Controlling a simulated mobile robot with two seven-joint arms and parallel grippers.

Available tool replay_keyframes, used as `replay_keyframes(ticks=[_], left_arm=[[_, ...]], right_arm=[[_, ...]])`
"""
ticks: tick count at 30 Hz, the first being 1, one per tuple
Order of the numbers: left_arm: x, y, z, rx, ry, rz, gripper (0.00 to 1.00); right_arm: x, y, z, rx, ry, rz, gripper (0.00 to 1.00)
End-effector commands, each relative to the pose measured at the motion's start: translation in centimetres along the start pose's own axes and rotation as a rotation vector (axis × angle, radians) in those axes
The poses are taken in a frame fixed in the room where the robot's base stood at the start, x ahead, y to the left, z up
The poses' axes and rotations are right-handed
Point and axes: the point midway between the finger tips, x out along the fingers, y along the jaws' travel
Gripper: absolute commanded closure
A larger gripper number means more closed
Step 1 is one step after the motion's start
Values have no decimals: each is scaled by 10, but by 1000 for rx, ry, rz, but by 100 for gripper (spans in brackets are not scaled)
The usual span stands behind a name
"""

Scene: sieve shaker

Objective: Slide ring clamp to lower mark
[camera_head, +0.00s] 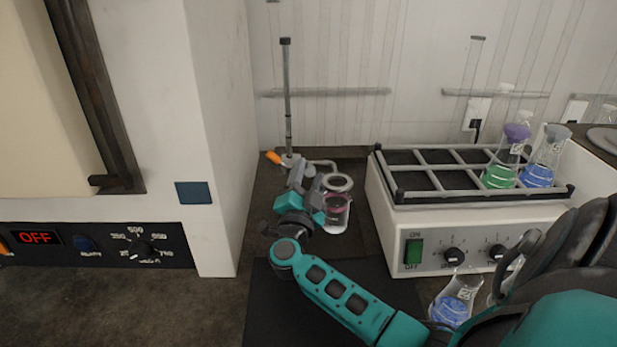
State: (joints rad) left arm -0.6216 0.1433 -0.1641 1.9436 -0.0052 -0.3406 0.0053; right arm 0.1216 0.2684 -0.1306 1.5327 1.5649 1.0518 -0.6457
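The ring stand's thin grey rod (287,95) stands upright against the back wall, with faint dark bands on its lower part. The ring clamp sits low on the rod, with an orange knob (273,157) on its left and a pale ring (338,182) reaching out to the right. A glass vessel with pink liquid (335,212) is under the ring. My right gripper (302,178) comes up from the lower right, with its fingers at the clamp, overlapping it in view. Whether they grip it is unclear. My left gripper is not in view.
A shaker (397,235) with a rack of flasks stands right of the stand. A flask with blue liquid (450,310) stands in front of it. A large oven (215,130) reading OFF is close on the left. A black mat (270,310) lies in front.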

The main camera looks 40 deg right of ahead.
Motion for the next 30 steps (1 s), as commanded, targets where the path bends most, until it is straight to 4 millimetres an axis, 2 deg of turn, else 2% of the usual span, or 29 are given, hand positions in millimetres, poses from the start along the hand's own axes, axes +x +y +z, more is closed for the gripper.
replay_keyframes(ticks=[7,11,24,30], left_arm=[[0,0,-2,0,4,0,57],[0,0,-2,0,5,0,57],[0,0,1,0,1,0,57],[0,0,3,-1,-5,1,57]], right_arm=[[0,0,0,-1,1,1,48],[-10,1,1,-1,-2,2,48],[-101,1,1,1,-3,3,48],[-124,1,0,0,0,3,48]])
